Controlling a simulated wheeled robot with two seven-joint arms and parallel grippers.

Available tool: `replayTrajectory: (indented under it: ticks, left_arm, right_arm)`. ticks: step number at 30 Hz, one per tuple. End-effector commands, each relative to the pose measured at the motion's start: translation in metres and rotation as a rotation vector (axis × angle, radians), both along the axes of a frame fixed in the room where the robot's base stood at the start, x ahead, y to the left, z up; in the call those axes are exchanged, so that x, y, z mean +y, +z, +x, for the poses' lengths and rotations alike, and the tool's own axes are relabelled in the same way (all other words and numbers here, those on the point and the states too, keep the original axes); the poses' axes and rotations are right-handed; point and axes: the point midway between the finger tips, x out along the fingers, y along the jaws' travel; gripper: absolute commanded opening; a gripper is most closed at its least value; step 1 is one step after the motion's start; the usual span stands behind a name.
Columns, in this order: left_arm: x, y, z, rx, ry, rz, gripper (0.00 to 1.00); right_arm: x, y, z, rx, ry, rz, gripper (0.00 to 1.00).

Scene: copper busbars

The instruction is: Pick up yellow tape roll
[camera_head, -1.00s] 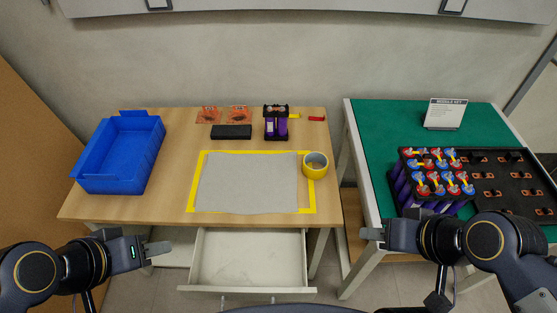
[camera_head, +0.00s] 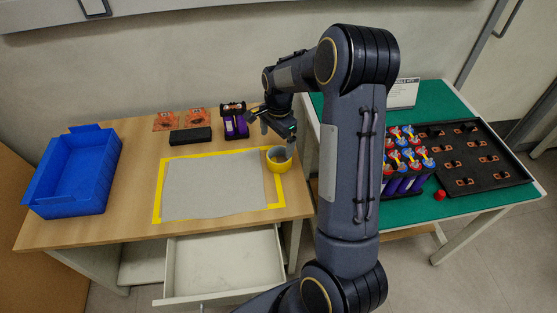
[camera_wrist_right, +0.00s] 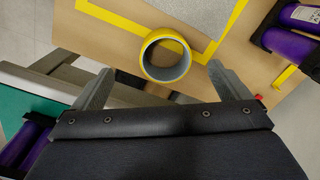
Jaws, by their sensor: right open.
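The yellow tape roll (camera_head: 278,160) lies flat on the wooden table, at the right edge of the yellow-bordered grey mat. It also shows in the right wrist view (camera_wrist_right: 166,55), its grey inner ring visible. My right gripper (camera_head: 277,140) is open above the roll in the head view. In the right wrist view its two fingers (camera_wrist_right: 160,82) are spread wide, with the roll ahead of them and nothing between them. The roll does not appear to be touched. My left gripper is not in view.
The grey mat (camera_head: 215,186) lies left of the roll. A purple cell holder (camera_head: 235,124) and a black box (camera_head: 190,136) stand behind it. A blue bin (camera_head: 75,178) is at the left. An open drawer (camera_head: 225,262) juts out in front. The green table (camera_head: 430,207) is at right.

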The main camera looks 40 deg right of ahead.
Motion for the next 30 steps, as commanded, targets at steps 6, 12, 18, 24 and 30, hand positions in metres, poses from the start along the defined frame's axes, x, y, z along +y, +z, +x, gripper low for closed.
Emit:
replayTrajectory:
  ticks: [6, 12, 18, 24, 30]
  left_arm:
    - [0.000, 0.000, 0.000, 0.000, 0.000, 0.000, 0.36]
    - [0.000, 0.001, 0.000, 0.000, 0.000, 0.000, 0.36]
    - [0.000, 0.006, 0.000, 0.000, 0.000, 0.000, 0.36]
    - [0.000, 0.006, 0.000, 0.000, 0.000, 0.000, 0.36]
    - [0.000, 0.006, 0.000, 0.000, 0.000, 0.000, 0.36]
  right_arm:
    - [-0.011, -0.031, 0.009, 0.037, -0.078, -0.028, 0.96]
    - [-0.011, -0.053, 0.009, 0.039, -0.078, -0.026, 0.96]
    - [-0.013, -0.082, 0.012, 0.039, -0.079, -0.024, 0.96]
    - [-0.013, -0.100, 0.012, 0.034, -0.077, -0.026, 0.96]
    - [-0.013, -0.100, 0.012, 0.033, -0.076, -0.026, 0.96]
